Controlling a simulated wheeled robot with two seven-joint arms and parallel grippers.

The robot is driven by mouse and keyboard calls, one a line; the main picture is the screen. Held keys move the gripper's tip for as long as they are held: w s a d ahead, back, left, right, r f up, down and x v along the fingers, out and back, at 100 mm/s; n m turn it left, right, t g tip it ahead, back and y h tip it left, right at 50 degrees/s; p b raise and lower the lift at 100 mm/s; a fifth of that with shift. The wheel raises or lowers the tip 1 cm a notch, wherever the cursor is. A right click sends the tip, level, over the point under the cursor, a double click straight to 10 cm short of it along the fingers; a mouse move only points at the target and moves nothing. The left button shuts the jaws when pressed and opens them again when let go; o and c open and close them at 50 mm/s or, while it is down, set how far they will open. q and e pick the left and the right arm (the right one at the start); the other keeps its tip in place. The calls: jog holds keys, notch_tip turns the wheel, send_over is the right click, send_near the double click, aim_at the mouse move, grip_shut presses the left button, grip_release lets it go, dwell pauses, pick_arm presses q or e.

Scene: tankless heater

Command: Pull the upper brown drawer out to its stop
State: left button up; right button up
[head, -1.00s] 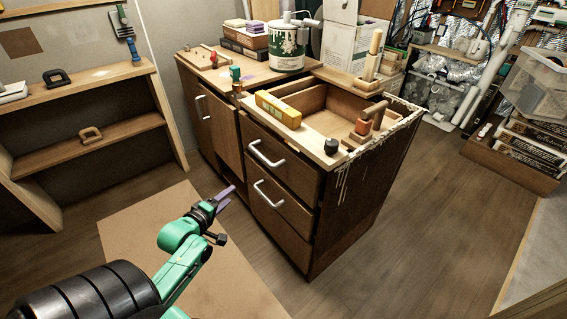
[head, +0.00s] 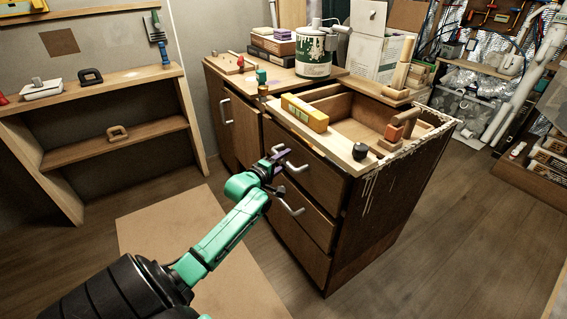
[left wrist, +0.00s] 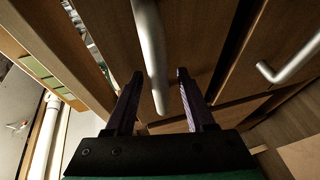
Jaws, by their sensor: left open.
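The upper brown drawer (head: 318,178) is the top front of the dark cabinet, and its front looks flush with the lower one. Its pale bar handle (head: 294,164) is partly hidden by my left gripper (head: 281,157). In the left wrist view the open fingers (left wrist: 160,74) stand on either side of a metal bar handle (left wrist: 150,45), with gaps showing; I cannot tell whether either finger touches it. The lower drawer (head: 312,235) has a similar handle (head: 291,207). My right gripper is not in view.
A shelf unit (head: 110,152) stands at the left. The floor (head: 410,260) on the right is clear.

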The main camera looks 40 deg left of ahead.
pick_arm(q)
jog(key=shift+c, duration=0.2)
grip_shut()
dwell(1.2)
